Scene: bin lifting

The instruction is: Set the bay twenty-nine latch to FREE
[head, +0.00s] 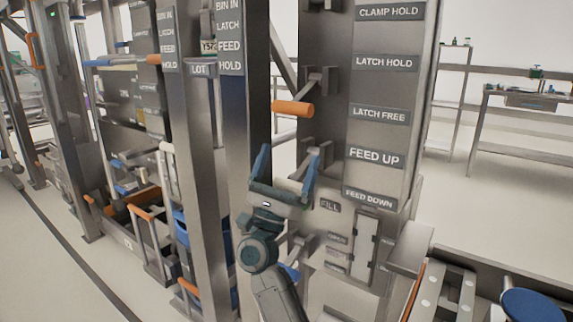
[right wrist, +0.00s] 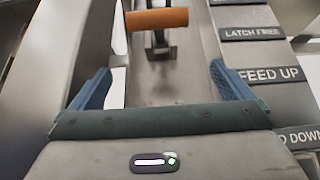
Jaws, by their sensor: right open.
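The latch lever has an orange handle (head: 293,108) on a grey bracket, on the metal post left of the label column. It points left, level with the LATCH FREE label (head: 379,115) and below the LATCH HOLD label (head: 385,62). My right gripper (head: 285,165) is open and empty, below the handle and apart from it. In the right wrist view the handle (right wrist: 157,19) lies across the top, beyond the open fingers (right wrist: 157,88). The LATCH FREE label (right wrist: 252,33) is to its right. My left gripper is not in view.
FEED UP (head: 374,155) and FEED DOWN (head: 369,199) labels sit lower on the post. A steel upright (head: 245,110) stands close left of my right gripper. A blue round-topped stool (head: 533,305) is at the lower right. Open floor lies at the right.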

